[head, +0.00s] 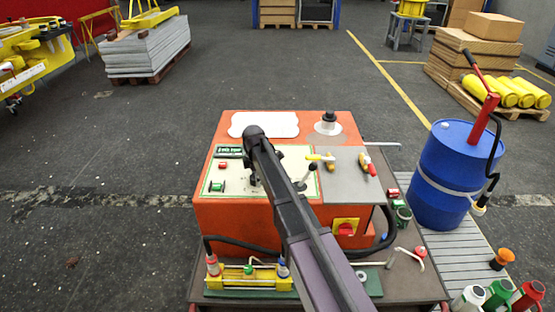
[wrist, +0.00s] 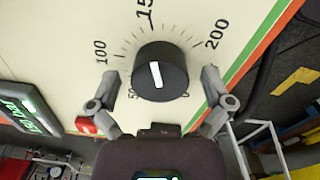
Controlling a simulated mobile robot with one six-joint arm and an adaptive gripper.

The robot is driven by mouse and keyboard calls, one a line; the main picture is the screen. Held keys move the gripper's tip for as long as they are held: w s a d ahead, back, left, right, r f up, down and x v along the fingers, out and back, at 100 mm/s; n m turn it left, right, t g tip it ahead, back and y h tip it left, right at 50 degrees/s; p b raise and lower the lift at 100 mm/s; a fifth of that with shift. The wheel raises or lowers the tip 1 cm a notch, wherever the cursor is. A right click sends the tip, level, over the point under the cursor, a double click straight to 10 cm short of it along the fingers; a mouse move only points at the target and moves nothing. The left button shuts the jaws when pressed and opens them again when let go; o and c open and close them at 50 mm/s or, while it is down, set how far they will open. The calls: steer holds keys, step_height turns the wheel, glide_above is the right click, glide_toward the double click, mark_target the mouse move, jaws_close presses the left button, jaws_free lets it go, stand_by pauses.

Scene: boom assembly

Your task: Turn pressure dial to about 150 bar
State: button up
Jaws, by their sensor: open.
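The pressure dial's black round knob (wrist: 172,55) is on the cream panel in the wrist view. Its white line slants slightly left of vertical, with its upper end toward the tick under the partly cut-off "15" label. I cannot tell which end of the line is the pointer. The labels 100 and 200 show left and right of the knob. My gripper (wrist: 160,82) is open, one finger on each side of the knob, with gaps visible. In the head view my arm covers the dial, and my gripper (head: 254,180) is over the panel of the orange machine (head: 240,225).
A green-lit display (wrist: 25,110) and a red button (wrist: 86,125) are left of the dial. A lever (head: 306,178) stands right of my arm on the panel. A blue drum (head: 450,170) stands to the right. The floor behind the machine is open.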

steer(key=shift+n, duration=1)
steer(key=shift+r, duration=0.25)
step_height(320, 180, up, 13)
steer(key=p, duration=1.4)
steer(key=s+d+m, duration=0.5)
steer(key=s+d, duration=0.1)
steer(key=d, duration=0.2)
steer(key=shift+s+m, duration=0.15)
steer(key=shift+m, duration=0.25)
steer(key=shift+a, duration=0.1)
steer(key=s+d+m, duration=1.5)
steer(key=s+m, duration=0.1)
steer(key=s, duration=0.3)
steer(key=shift+s+m, duration=0.3)
steer(key=shift+m, duration=0.1)
